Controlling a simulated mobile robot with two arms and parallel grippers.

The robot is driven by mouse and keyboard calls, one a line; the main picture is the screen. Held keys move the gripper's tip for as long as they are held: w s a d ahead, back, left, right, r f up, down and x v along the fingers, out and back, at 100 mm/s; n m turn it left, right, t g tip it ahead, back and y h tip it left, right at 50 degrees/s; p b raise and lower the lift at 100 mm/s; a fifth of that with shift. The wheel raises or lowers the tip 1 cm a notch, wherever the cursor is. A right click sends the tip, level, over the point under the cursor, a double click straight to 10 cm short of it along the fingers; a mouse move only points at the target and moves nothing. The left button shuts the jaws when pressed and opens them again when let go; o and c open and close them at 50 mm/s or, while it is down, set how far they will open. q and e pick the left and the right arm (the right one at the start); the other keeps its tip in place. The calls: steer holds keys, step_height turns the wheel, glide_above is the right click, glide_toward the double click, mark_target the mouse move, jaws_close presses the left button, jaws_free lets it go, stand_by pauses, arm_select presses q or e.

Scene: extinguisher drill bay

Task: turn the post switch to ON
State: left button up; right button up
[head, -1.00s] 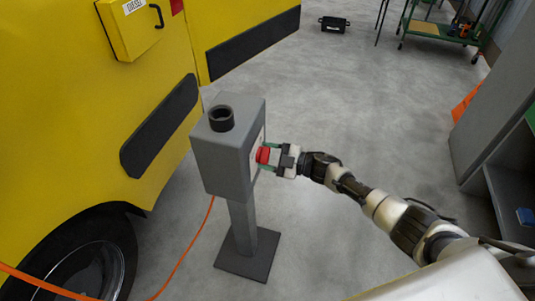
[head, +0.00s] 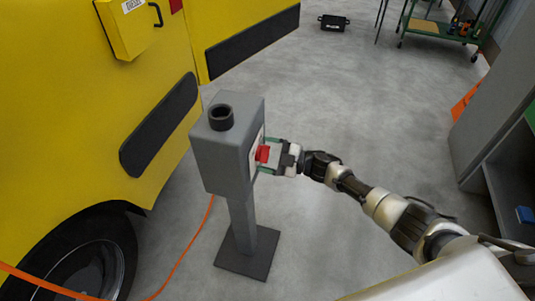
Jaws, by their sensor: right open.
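The grey post (head: 225,157) stands upright on a dark square base plate, with a black round socket on its top. The red switch (head: 263,154) sits on the post's right face, over a pale panel that I see edge-on. My right gripper (head: 268,157) is open at that face, its green-tipped fingers on either side of the red switch. I cannot tell whether the fingers touch it. The ON marking is not readable from here. My left gripper is not in view.
A yellow vehicle (head: 70,110) with an open door stands close on the left. An orange cable (head: 186,252) runs along the floor by the post. A grey cabinet (head: 495,110) stands at the right.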

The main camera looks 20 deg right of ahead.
steer(key=v, duration=1)
steer(key=shift+s+d+b, duration=0.25)
steer(key=shift+d+b, duration=0.05)
steer(key=shift+b, duration=0.05)
steer(key=shift+f, duration=0.15)
steer(key=s+d+f+m+h+p, duration=0.1)
steer(key=s+f+m+h, duration=0.3)
steer(key=f, duration=0.4)
steer(key=s+d+f+m+t+h, duration=0.1)
steer(key=s+f+m+h, duration=0.3)
steer(key=f, duration=0.5)
steer(key=s+d+f+m+h+p, duration=0.1)
steer(key=s+f+m+h, duration=0.35)
steer(key=f, duration=0.35)
steer(key=s+a+f+m+g, duration=0.1)
steer(key=s+f+g, duration=0.2)
steer(key=s, duration=0.8)
steer(key=s+a+f+m+g+h+p, duration=0.1)
steer(key=s+a+f+m+g, duration=0.1)
steer(key=s+f, duration=0.4)
steer(key=s+a+f+m+g+h, duration=0.1)
steer(key=s+f+g, duration=0.4)
steer(key=s, duration=1.2)
steer(key=shift+a+m, duration=0.55)
steer(key=shift+a, duration=0.15)
steer(key=shift+h, duration=0.25)
steer(key=shift+c, duration=0.5)
